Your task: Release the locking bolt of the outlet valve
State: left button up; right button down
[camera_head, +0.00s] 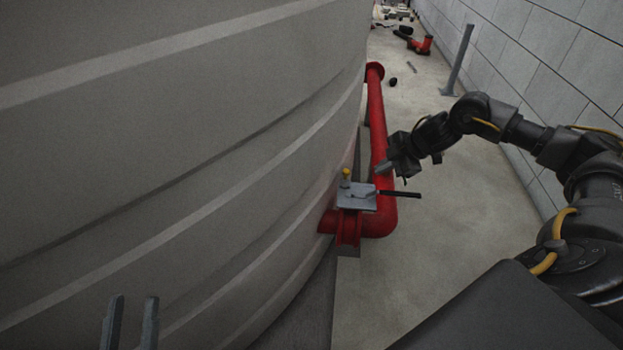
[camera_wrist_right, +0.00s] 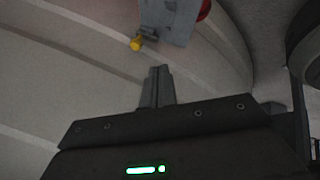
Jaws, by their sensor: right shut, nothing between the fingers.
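The outlet valve has a grey plate (camera_head: 357,203) on top of a red pipe beside the tank, with a black lever handle (camera_head: 403,194) pointing right. The locking bolt, a small yellow knob (camera_head: 346,173), stands at the plate's left back corner. In the right wrist view the yellow knob (camera_wrist_right: 136,44) and grey plate (camera_wrist_right: 170,18) lie beyond the fingertips. My right gripper (camera_head: 381,171) is shut and empty, just right of the bolt and apart from it; its fingers (camera_wrist_right: 156,86) are together. My left gripper (camera_head: 132,310) shows two separated fingers, open and empty, at the bottom left.
The large grey ribbed tank (camera_head: 170,120) fills the left side. The red pipe (camera_head: 376,120) runs back along it. A block wall (camera_head: 540,75) bounds the right, with a grey post (camera_head: 459,62) near it. Red equipment (camera_head: 420,44) lies far back.

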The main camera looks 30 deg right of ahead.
pick_arm(q)
jog(key=shift+s+r, duration=0.1)
jog(key=shift+r, duration=0.15)
pick_arm(e)
jog(key=shift+r, duration=0.1)
